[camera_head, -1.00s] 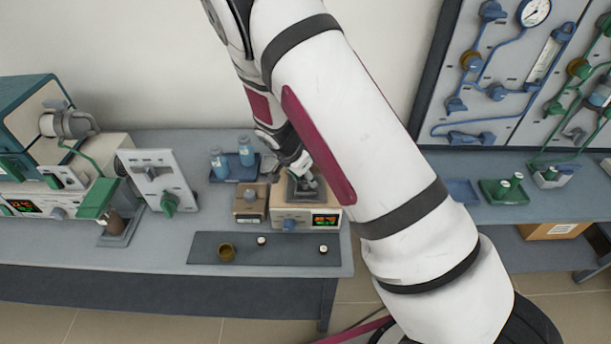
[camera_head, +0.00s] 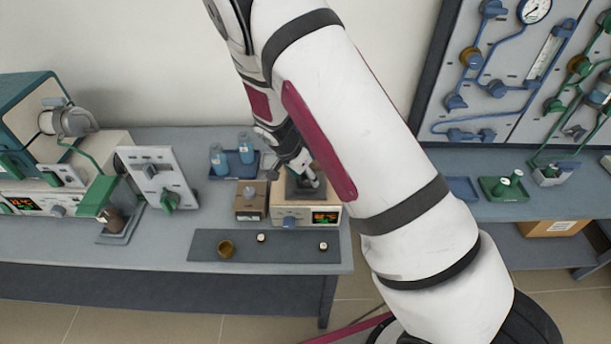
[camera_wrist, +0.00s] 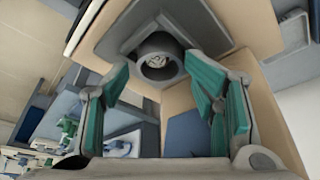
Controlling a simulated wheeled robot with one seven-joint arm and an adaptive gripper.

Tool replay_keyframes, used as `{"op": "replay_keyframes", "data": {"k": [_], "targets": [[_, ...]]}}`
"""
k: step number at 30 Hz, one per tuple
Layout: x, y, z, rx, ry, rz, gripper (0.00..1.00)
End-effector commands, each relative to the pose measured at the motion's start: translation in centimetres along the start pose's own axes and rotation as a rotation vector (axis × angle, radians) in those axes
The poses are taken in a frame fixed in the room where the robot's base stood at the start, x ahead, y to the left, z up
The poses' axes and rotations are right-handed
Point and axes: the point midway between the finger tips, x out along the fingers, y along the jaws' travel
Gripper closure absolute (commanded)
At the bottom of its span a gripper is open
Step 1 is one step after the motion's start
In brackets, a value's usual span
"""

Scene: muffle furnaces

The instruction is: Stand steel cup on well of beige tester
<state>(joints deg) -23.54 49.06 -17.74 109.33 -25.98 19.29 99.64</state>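The beige tester (camera_head: 291,214) stands on the bench with a dark top plate, a blue knob and a lit display. In the wrist view its dark top (camera_wrist: 118,32) lies ahead of my gripper. A dark grey, round, hollow piece that looks like the steel cup (camera_wrist: 158,47) is upright on that top, with something pale inside. I cannot tell its rim from the well's, or how it is seated. My gripper (camera_wrist: 154,72) is open, its teal pads apart on either side of the cup's near edge. My arm hides part of the tester in the head view.
A small beige-brown box (camera_head: 250,201) stands close left of the tester. Behind it is a blue tray (camera_head: 233,172) with blue-capped bottles. A grey panel (camera_head: 160,180) stands further left.

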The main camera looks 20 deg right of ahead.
Motion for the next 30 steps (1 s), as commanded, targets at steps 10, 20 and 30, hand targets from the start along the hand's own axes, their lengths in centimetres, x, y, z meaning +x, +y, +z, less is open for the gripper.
{"op": "replay_keyframes", "data": {"k": [10, 20, 30], "targets": [[-7.2, -0.2, -0.2, 0.002, 0.003, -0.008, 0.47], [-11.7, -0.1, -0.3, 0.003, 0.003, -0.005, 0.47], [-14.3, 0.9, -1.1, -0.026, -0.028, -0.022, 0.47]]}}
